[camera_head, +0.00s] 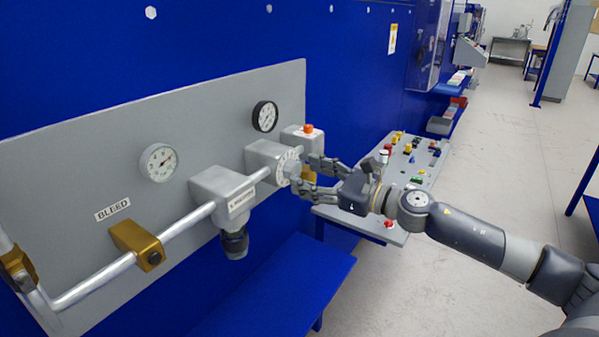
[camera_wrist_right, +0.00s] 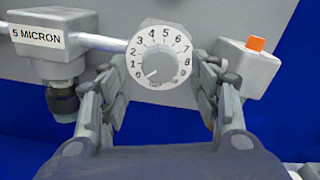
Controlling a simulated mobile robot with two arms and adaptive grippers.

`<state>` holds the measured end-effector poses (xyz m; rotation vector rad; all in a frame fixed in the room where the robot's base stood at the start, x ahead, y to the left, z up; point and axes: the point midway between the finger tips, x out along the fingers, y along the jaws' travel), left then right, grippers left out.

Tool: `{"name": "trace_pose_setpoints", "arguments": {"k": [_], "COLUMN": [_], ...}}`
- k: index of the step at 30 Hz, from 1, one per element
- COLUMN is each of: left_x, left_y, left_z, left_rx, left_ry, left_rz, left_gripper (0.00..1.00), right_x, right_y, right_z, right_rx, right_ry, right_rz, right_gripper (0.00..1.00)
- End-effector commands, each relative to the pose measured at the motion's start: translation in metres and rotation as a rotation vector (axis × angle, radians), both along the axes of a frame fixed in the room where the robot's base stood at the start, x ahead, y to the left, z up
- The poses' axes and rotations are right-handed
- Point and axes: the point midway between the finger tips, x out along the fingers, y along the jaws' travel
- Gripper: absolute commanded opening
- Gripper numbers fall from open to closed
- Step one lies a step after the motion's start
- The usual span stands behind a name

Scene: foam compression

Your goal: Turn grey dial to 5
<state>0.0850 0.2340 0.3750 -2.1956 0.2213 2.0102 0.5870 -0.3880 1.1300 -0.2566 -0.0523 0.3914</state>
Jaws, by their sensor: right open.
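The grey dial (camera_head: 286,164) is on the front of a grey box on the wall panel. In the right wrist view the dial (camera_wrist_right: 160,60) faces me, with a white scale numbered 0 to 9 and a grey centre knob. A mark on the knob points lower left, near 0. My right gripper (camera_head: 304,176) is open, with its fingers on either side of the dial. In the right wrist view its fingers (camera_wrist_right: 160,82) flank the dial left and right; whether they touch it I cannot tell. My left gripper is not in view.
A box with an orange button (camera_head: 308,128) sits just beyond the dial. A filter housing (camera_head: 222,192) labelled "5 MICRON" (camera_wrist_right: 38,37) is on the near side, joined by a pipe (camera_head: 184,225). Two gauges are on the panel (camera_head: 80,150). A button console (camera_head: 425,165) stands behind my gripper.

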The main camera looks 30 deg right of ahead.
Motion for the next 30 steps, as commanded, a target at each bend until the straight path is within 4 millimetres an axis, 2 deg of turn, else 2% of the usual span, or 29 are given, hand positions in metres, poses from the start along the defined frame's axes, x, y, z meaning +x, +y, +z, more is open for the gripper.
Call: {"name": "trace_pose_setpoints", "arguments": {"k": [12,27,28,30], "left_x": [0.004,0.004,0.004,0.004], "left_y": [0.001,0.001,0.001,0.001], "left_z": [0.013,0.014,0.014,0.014], "left_rx": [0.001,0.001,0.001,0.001], "left_ry": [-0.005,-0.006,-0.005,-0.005], "left_rz": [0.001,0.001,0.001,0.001], "left_gripper": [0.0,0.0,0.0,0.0], "right_x": [0.024,0.03,0.03,0.03], "right_y": [0.008,0.012,0.012,0.012], "right_z": [0.003,0.0,0.0,0.0], "right_rx": [0.001,-0.001,-0.001,-0.001], "right_ry": [-0.002,0.0,0.0,0.0], "right_rz": [-0.004,-0.001,-0.001,-0.001], "right_gripper": [0.57,0.57,0.55,0.39]}}
